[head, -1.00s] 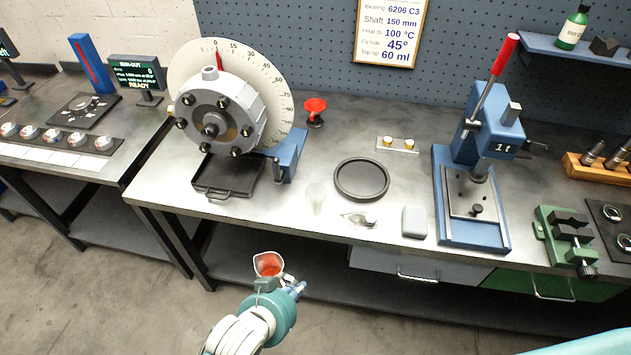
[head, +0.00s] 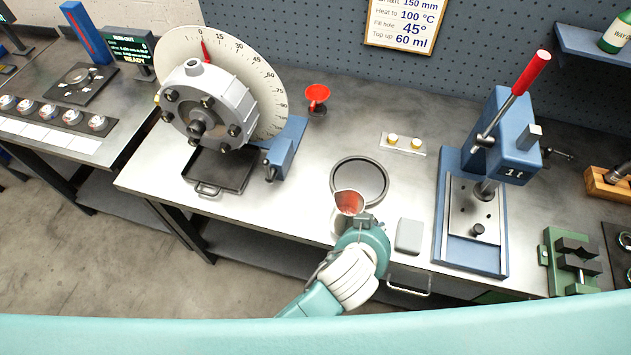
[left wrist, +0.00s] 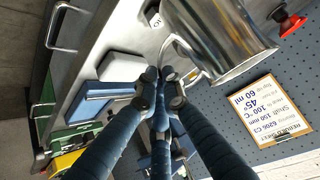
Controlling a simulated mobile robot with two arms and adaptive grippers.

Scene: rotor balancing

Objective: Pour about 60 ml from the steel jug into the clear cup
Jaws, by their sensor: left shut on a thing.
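My left gripper (head: 364,219) is shut on the steel jug (head: 349,202), which shows red-orange liquid inside its open top. In the left wrist view the shiny jug (left wrist: 232,38) is at the top and the gripper fingers (left wrist: 165,82) meet at its thin handle. In the head view the jug is over the front of the bench, in front of the round dark tray. The clear cup is hard to make out now; a faint pale shape lies just left of the gripper, partly covered, and I cannot tell whether it is the cup. My right gripper is not in view.
The round dark tray (head: 359,182) is behind the jug. A grey block (head: 408,236) and a blue press (head: 491,190) stand to the right.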

